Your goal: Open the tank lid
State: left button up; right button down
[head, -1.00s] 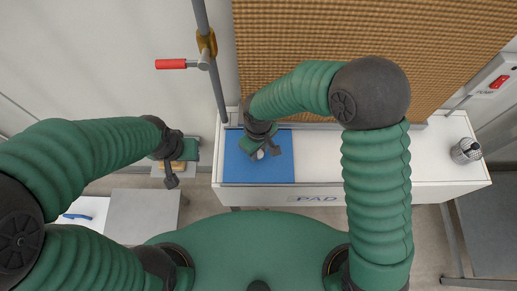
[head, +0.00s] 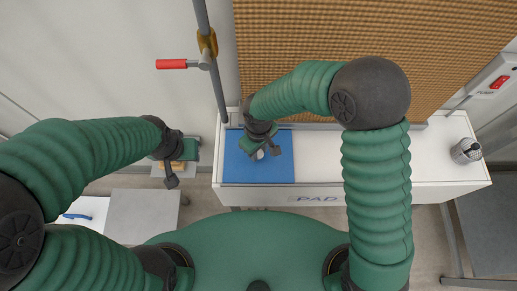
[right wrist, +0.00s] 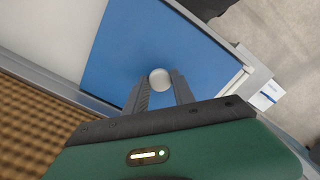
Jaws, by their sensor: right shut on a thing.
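The tank (head: 345,165) is a long white box labelled "PAD" on its front. A flat blue lid (head: 235,170) lies over its left part; it also shows in the right wrist view (right wrist: 120,60). A pale round knob (right wrist: 160,79) stands on the lid. My right gripper (head: 263,150) is over the lid, its two fingers (right wrist: 160,90) at either side of the knob and shut on it. The lid looks flat in its place. My left gripper (head: 171,175) hangs left of the tank, apart from it; its finger gap is not clear.
A brown honeycomb pad (head: 350,35) rises behind the tank. A grey post with a red-handled lever (head: 172,64) stands at the back left. A metal cup (head: 466,151) sits on the tank's right end. A grey table (head: 490,220) is at right.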

jog(key=shift+w+r, duration=0.1)
jog(key=d+p, duration=0.7)
jog(key=d, duration=1.3)
jog(key=shift+w+d+r, duration=0.1)
jog(key=shift+d, duration=0.65)
jog(key=c, duration=1.4)
grip_release()
jog(key=o, duration=0.3)
jog(key=shift+a, duration=0.1)
jog(key=shift+o, duration=0.2)
